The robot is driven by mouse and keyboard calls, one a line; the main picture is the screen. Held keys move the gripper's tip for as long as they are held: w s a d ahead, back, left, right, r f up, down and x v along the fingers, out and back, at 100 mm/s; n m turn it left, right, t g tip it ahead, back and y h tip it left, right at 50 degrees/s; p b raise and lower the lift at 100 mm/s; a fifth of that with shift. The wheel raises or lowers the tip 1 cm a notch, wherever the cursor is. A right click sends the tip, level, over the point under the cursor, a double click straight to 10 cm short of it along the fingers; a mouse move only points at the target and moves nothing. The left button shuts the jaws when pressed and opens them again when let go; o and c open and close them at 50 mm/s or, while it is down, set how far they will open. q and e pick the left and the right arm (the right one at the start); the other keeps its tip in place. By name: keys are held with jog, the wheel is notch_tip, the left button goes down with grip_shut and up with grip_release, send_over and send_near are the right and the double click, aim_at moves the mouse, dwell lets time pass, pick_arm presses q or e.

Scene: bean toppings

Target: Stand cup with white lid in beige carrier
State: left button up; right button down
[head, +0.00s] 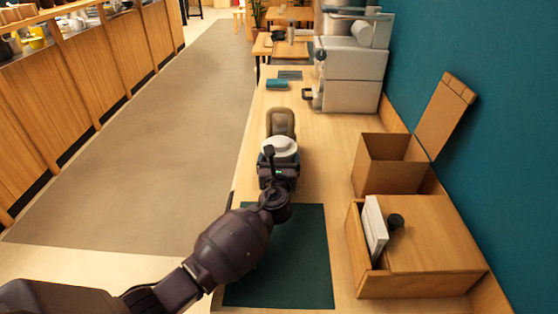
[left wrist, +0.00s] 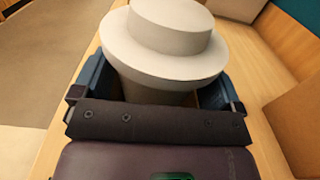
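The cup with the white lid (head: 280,147) stands upright between the fingers of my left gripper (head: 279,170) in the head view. In the left wrist view its wide white lid (left wrist: 165,50) fills the top middle, with a finger of my left gripper (left wrist: 160,92) close on each side of the cup body. The gripper looks shut on the cup, though the lid hides part of the contact. The beige carrier (head: 281,117) is just beyond the cup on the counter, its near part hidden by the cup and gripper. My right gripper is not in view.
A dark green mat (head: 300,255) lies on the wooden counter (head: 320,150) under my left arm. An open cardboard box (head: 385,170) and a wooden box (head: 425,235) stand at the right. A grey machine (head: 350,75) and a teal item (head: 277,84) are farther back.

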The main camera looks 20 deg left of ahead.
pick_arm(q)
jog(key=shift+o, duration=0.5)
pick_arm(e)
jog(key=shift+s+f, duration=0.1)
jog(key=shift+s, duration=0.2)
pick_arm(q)
jog(key=shift+r, duration=0.2)
jog(key=p+v, duration=0.4)
jog(key=v, duration=0.6)
jog(key=shift+s, duration=0.2)
jog(key=shift+p+v, duration=0.4)
jog(key=shift+v, duration=0.4)
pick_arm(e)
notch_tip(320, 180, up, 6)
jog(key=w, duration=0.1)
pick_arm(q)
jog(key=shift+d+f, duration=0.1)
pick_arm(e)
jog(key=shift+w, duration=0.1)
